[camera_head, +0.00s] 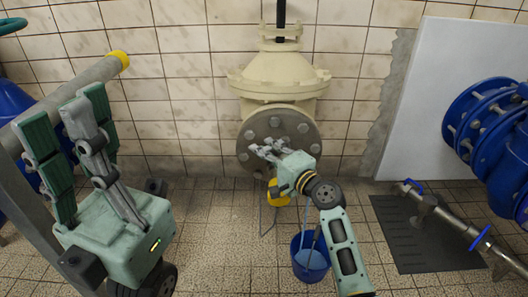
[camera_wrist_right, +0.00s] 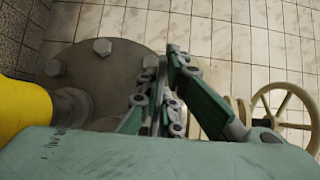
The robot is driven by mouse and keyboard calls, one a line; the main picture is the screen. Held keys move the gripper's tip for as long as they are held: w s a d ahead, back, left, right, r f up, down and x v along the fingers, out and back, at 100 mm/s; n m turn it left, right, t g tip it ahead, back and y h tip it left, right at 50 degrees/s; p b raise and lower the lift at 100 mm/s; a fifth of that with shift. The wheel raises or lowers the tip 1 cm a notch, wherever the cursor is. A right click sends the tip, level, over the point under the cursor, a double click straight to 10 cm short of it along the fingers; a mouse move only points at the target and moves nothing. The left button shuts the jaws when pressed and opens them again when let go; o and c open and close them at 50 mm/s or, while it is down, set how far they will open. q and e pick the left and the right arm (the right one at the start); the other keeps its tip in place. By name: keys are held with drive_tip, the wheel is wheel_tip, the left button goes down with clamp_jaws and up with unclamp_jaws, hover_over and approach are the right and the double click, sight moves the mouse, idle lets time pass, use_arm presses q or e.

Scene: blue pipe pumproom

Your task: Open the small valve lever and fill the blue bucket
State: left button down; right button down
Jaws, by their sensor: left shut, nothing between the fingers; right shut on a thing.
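The blue bucket (camera_head: 300,272) stands upright on the floor below my right arm, which partly covers it. Its inside shows a lighter blue surface, and a thin line crosses its opening; I cannot tell what the line is. My right gripper (camera_head: 258,148) is in front of the round grey flange. In the right wrist view its fingers (camera_wrist_right: 172,58) are closed around a narrow grey piece, apparently the small valve lever (camera_wrist_right: 163,92), mostly hidden by the fingers. A yellow part (camera_head: 278,194) shows just below this gripper. My left gripper (camera_head: 72,112) is raised at the left, shut and empty.
The grey flange (camera_head: 284,124) belongs to a large cream valve against the tiled wall. A cream handwheel (camera_wrist_right: 290,108) shows in the right wrist view. Blue pipework (camera_head: 490,125) and a metal pipe (camera_head: 455,222) stand at the right, a grey pipe (camera_head: 75,82) at the left.

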drive_tip(key=shift+s+d+f+n+g+y+b, duration=0.2)
drive_tip(key=shift+d+n+g+y+b, duration=0.1)
drive_tip(key=shift+n+g+y+b, duration=0.3)
drive_tip(key=shift+s+r+y, duration=0.15)
drive_tip(key=shift+y, duration=0.15)
drive_tip(key=c, duration=1.9)
unclamp_jaws()
drive_tip(key=v, duration=1.2)
drive_tip(key=shift+r, duration=0.15)
